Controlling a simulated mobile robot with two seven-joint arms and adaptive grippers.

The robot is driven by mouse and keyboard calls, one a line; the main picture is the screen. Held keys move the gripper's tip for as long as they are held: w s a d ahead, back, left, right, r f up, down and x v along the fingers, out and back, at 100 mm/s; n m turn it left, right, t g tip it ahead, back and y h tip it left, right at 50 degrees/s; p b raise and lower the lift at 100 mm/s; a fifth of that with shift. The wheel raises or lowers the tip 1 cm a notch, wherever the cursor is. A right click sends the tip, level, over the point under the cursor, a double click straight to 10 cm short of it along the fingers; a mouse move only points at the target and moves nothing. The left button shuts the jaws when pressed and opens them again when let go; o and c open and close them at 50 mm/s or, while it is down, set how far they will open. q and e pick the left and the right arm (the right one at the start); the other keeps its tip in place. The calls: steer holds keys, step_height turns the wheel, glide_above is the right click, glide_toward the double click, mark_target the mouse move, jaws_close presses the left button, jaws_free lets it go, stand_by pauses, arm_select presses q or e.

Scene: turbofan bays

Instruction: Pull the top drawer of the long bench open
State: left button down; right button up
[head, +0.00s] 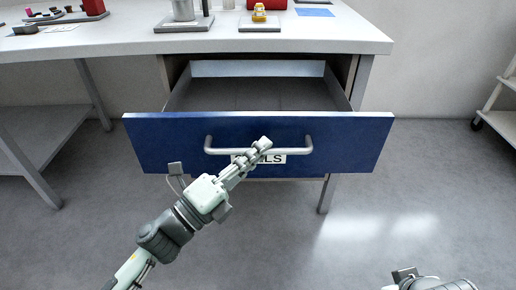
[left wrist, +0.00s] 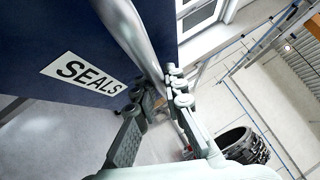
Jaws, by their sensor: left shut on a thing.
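The blue top drawer (head: 350,140) of the long bench (head: 330,38) stands pulled out, with its grey inside (head: 255,95) in view and looking empty. A grey bar handle (head: 295,151) crosses its front above a white label. In the left wrist view the label reads SEALS (left wrist: 88,75), and the handle (left wrist: 138,35) runs down to the fingers. My right gripper (head: 405,274) is partly in view at the bottom right, away from the drawer.
Several small items, including a yellow one (head: 259,13) on a pad, stand on the bench top. A lower shelf (head: 40,130) is at the left and a wheeled cart (head: 500,115) at the right edge. The grey floor (head: 340,235) before the drawer is clear.

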arm_select(q)
steer(key=c, duration=1.6)
jaws_free()
steer(key=shift+a, duration=0.1)
steer(key=v, duration=1.2)
